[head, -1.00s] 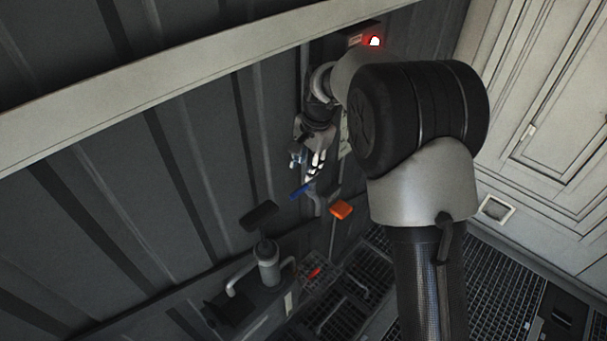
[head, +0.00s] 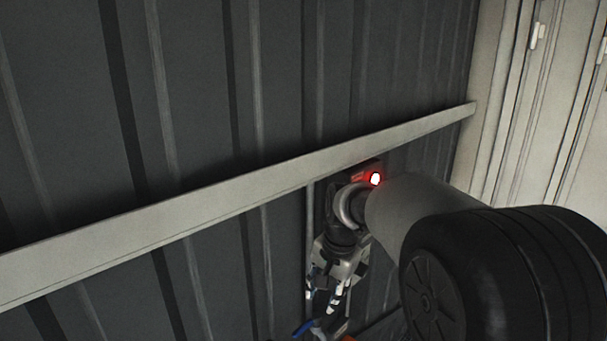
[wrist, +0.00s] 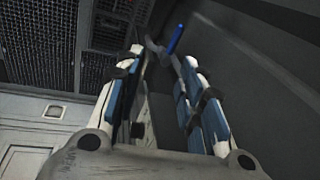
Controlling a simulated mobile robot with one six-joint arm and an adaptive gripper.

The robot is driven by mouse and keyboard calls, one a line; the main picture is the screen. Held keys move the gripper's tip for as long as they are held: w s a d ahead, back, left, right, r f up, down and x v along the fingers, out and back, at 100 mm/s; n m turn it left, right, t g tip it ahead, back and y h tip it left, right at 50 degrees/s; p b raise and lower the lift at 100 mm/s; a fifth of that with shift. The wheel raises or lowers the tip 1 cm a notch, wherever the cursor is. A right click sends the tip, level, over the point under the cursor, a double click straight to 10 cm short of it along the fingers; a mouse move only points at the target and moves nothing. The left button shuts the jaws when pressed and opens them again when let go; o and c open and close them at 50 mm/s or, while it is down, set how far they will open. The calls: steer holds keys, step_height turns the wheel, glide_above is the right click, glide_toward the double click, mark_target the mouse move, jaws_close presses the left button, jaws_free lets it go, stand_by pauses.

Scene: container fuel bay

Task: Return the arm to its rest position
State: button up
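My gripper (head: 322,300) hangs in front of the dark ribbed wall, low in the head view, with my arm reaching to it from the right. In the wrist view my gripper (wrist: 162,57) has its two white and blue fingers apart. I see nothing held between them. A blue bar-like thing (wrist: 175,40) shows beyond the fingertips; a blue piece (head: 303,328) also shows below the gripper in the head view. I cannot tell whether it touches anything.
A pale rail (head: 200,215) crosses the ribbed wall. A box with a glowing red light (head: 375,179) sits beside my wrist. Pale door panels (head: 560,90) stand at the right. In the wrist view, dark grating (wrist: 45,45) lies at upper left.

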steer(key=s+d+r+n+t, duration=0.1)
steer(key=s+d+r+n, duration=0.2)
steer(key=s, duration=0.4)
steer(key=s+d+r, duration=0.2)
steer(key=s+r, duration=0.2)
steer(key=s, duration=0.3)
steer(key=s+d+f+n+b, duration=0.1)
steer(key=s+d+f+n, duration=0.1)
steer(key=s, duration=0.6)
steer(key=s+d+f+n+t+h+b, duration=0.1)
steer(key=s+d+n, duration=0.1)
steer(key=s, duration=0.7)
steer(key=shift+s+f, duration=0.15)
steer(key=shift+f, duration=0.2)
